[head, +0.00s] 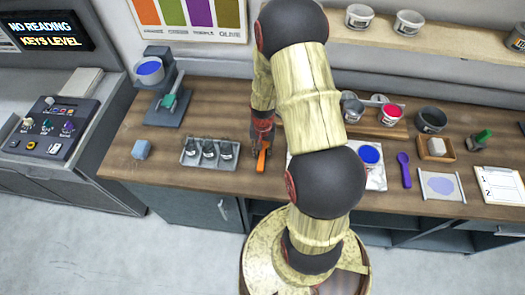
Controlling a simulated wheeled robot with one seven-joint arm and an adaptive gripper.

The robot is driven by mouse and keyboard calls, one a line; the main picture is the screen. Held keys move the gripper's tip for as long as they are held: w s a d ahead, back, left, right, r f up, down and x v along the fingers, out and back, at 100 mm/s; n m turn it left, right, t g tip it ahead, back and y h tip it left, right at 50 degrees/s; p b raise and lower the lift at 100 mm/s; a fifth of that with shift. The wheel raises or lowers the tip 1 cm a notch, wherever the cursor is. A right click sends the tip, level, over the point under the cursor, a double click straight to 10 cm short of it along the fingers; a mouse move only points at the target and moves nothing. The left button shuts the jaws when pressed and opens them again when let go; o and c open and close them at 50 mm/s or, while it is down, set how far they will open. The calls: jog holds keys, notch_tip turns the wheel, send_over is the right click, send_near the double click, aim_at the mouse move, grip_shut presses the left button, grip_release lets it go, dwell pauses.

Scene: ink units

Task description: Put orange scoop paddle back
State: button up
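The orange scoop paddle (261,162) shows as a narrow orange strip on or just above the wooden counter, left of my arm. My gripper (262,145) points down at the paddle's back end. Its fingers are small and dark here, and I cannot tell whether they are closed on the paddle or only around it. The rest of the paddle is hidden by the gripper.
A grey tray with several small jars (190,163) stands just left of the paddle. My arm hides the counter's middle. Several ink tubs, including a red one (390,113), stand at the back right.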

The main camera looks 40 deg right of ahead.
jog(key=shift+o, duration=0.7)
jog(key=shift+r, duration=0.15)
jog(key=shift+r, duration=0.35)
notch_tip(320, 180, up, 11)
notch_tip(320, 180, up, 10)
jog(key=n+t, duration=0.1)
jog(key=n, duration=0.1)
send_over(263, 153)
jog(key=w+a, duration=0.1)
jog(key=a, duration=0.4)
jog(key=s+a+r+n+t, duration=0.2)
jog(key=s+a+r+n, duration=0.2)
jog(key=r, duration=0.5)
jog(key=s+a+r+n+t, duration=0.2)
jog(key=s+a+r+n, duration=0.1)
jog(key=s+a+r, duration=0.5)
jog(key=a+r, duration=0.2)
jog(key=a, duration=0.1)
jog(key=shift+s+n+t+p, duration=0.3)
jog(key=shift+s+n+p, duration=0.05)
jog(key=shift+n, duration=0.05)
